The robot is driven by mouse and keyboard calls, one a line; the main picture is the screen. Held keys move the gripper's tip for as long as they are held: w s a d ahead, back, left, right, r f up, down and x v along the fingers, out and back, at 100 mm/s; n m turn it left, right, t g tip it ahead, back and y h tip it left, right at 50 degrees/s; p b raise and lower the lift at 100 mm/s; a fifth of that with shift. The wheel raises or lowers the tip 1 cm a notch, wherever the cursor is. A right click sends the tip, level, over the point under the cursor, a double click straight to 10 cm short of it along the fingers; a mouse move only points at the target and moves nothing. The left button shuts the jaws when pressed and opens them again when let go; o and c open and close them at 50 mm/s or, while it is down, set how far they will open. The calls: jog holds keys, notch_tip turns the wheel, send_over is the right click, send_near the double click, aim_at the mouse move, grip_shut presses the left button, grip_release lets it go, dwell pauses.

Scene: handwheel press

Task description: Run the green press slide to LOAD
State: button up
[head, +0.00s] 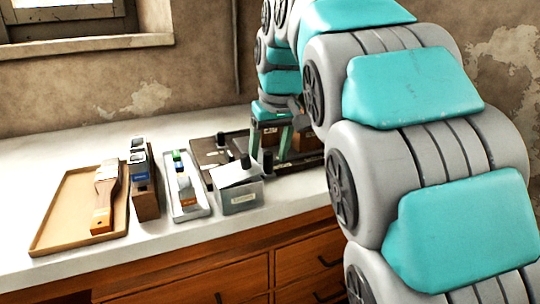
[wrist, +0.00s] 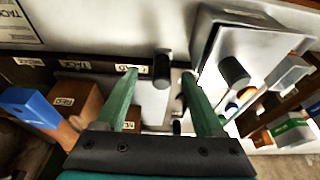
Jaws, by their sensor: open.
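My gripper (head: 269,147) is over the dark press board (head: 205,154) at the back of the bench, fingers pointing down. The knob also shows just below the fingers in the head view (head: 267,162). Contact with it cannot be told. I cannot make out a green slide apart from my green fingers.
A metal box (head: 240,195) with a tilted lid and black knob stands right in front of the board. Wooden blocks (wrist: 78,103) and a blue piece (wrist: 30,104) lie left in the wrist view. A white tray (head: 187,207) and a brush tray (head: 60,215) stand farther left.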

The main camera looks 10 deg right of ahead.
jog(key=r, duration=0.5)
jog(key=shift+a+r+p, duration=0.2)
jog(key=shift+r+p, duration=0.1)
jog(key=shift+r, duration=0.5)
jog(key=shift+d, duration=0.15)
dwell(0.3)
